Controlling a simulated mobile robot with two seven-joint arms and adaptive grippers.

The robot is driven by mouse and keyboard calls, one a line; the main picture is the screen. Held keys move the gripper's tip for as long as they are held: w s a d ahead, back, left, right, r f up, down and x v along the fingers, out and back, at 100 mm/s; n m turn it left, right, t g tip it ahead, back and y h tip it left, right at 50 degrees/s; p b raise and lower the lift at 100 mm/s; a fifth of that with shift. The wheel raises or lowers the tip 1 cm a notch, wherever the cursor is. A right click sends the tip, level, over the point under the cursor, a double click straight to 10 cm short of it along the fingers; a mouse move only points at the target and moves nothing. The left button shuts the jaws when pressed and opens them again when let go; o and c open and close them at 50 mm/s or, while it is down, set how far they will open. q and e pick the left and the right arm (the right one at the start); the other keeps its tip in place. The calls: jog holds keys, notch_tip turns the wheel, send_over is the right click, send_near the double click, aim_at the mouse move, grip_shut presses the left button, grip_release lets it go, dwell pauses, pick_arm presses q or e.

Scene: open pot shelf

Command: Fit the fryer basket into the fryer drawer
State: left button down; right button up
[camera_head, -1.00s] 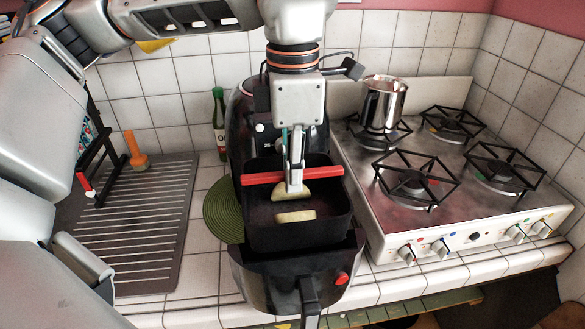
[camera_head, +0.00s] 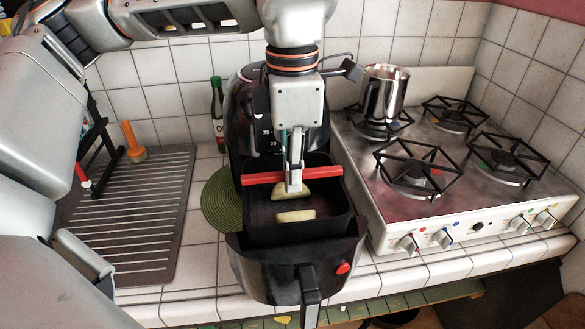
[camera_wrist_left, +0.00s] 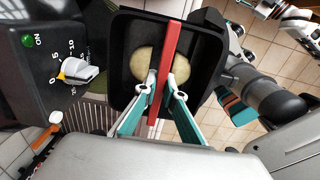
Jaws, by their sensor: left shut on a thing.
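The black fryer basket (camera_head: 298,231) has a red crossbar (camera_head: 251,179) and holds two pale food pieces (camera_head: 296,215). My left gripper (camera_head: 294,188) is shut on the middle of this crossbar; the left wrist view shows its two fingers (camera_wrist_left: 164,88) on either side of it. The basket hangs about level in the mouth of the pulled-out fryer drawer (camera_head: 293,279). The drawer's rim shows around the front of the basket. The basket hides the drawer's floor, so I cannot tell how deep it sits.
The fryer body (camera_head: 252,122) stands behind the drawer, with a green round mat (camera_head: 217,205) on its left. A ribbed grey drying mat (camera_head: 133,220) lies further left. The stove (camera_head: 405,205) with a metal pot (camera_head: 384,95) is close on the right.

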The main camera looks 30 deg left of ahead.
aim_at(292, 209)
pick_arm(q)
jog(key=shift+f+b, duration=0.75)
jog(key=shift+f, duration=0.45)
jog(key=shift+f+b, duration=1.65)
jog(key=shift+f, duration=1)
jog(key=shift+f+b, duration=0.7)
jog(key=shift+f, duration=0.5)
jog(key=shift+f, duration=0.5)
jog(key=c, duration=2.5)
grip_release()
jog(key=shift+c, duration=0.2)
jog(key=o, duration=0.5)
